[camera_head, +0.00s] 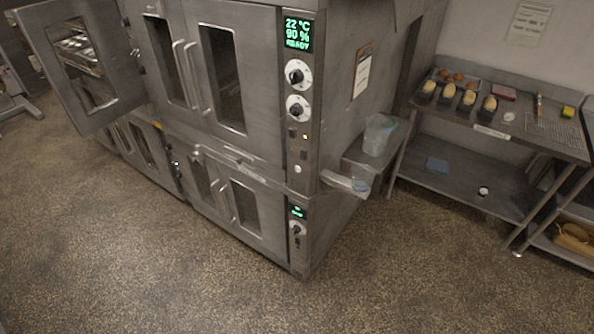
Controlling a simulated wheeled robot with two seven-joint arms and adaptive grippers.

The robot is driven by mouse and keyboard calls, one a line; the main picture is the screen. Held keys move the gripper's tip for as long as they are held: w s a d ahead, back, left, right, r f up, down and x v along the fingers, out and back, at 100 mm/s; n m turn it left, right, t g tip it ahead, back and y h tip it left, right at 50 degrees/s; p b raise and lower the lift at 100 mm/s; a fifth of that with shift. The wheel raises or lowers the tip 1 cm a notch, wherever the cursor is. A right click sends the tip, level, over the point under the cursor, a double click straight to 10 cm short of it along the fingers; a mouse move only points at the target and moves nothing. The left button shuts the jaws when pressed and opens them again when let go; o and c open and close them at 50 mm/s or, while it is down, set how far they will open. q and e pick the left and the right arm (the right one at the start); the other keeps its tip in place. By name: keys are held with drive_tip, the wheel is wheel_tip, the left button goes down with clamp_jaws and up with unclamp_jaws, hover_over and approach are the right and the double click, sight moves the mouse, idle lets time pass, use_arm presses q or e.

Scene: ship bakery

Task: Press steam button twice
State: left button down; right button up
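A steel oven (265,150) stands in the middle of the view with a vertical control panel on its right front edge. The panel has a green display (298,33) reading 22 °C, 90 % and READY. Below it are an upper knob (297,74) and a lower knob (298,107). Under the knobs are small switches with a yellow light (305,136), and a round white button (297,169). The labels are too small to read, so I cannot tell which one is the steam button. Neither of my grippers is in view.
A glass-windowed door (82,62) swings open at the left. A small shelf with a clear container (379,135) sticks out from the oven's right side. A steel table (460,118) with loaves stands at the right. The speckled floor (150,265) in front is clear.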

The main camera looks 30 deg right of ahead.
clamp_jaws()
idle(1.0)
